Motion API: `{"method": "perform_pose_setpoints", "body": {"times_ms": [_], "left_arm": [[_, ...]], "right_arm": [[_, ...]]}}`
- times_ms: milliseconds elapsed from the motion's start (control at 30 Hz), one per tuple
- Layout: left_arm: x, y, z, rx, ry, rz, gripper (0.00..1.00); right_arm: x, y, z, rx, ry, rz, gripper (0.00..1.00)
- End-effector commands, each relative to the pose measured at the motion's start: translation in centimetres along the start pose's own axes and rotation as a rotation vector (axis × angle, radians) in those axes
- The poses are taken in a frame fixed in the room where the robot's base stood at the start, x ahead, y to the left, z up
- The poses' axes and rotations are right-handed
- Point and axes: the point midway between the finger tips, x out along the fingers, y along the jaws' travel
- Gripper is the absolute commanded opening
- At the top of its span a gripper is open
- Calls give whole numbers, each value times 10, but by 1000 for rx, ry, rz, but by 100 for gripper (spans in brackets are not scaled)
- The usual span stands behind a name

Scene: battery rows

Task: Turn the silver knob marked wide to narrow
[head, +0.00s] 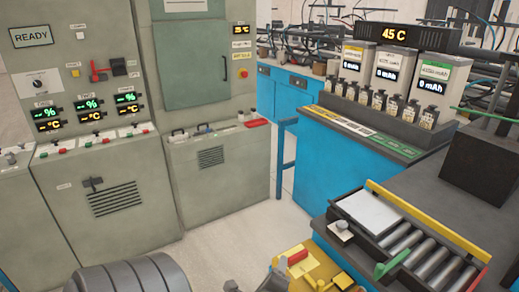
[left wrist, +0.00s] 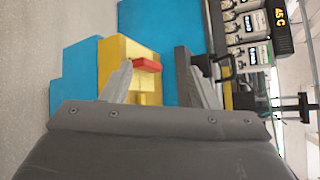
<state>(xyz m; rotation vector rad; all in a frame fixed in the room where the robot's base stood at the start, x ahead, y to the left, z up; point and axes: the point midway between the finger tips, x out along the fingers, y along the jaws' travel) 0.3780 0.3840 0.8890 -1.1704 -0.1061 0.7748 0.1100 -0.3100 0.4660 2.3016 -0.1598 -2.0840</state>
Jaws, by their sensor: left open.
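A small silver knob (head: 342,226) stands at the near left corner of the roller tray (head: 440,237), beside a pale flat plate. Its markings are too small to read. A dial with a dark pointer (head: 37,83) also shows on the grey cabinet at the left; its lettering is unreadable too. My left gripper (head: 310,281) is low at the bottom of the head view, to the left of and nearer than the silver knob, and apart from it. In the left wrist view its fingers (left wrist: 160,82) are spread with nothing held. My right gripper is not in view.
A yellow fixture (head: 318,262) with a red block (head: 297,257) lies beyond my left fingers. The blue bench (head: 355,145) carries battery chargers and a dark box (head: 485,163). A green handle (head: 391,263) sits on the tray's near edge.

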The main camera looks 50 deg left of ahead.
Motion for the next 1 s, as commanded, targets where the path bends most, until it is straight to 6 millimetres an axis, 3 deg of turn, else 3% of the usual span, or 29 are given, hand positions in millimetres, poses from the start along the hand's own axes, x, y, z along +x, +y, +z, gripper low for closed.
{"method": "perform_pose_setpoints", "body": {"times_ms": [200,500,700,1000], "left_arm": [[-12,29,4,-322,9,170,54],[-31,69,-7,-694,0,410,54],[-39,85,-14,-823,-13,508,54],[-42,89,-16,-858,-18,536,54]], "right_arm": [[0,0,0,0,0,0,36],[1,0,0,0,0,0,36],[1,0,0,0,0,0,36],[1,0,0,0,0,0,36]]}}
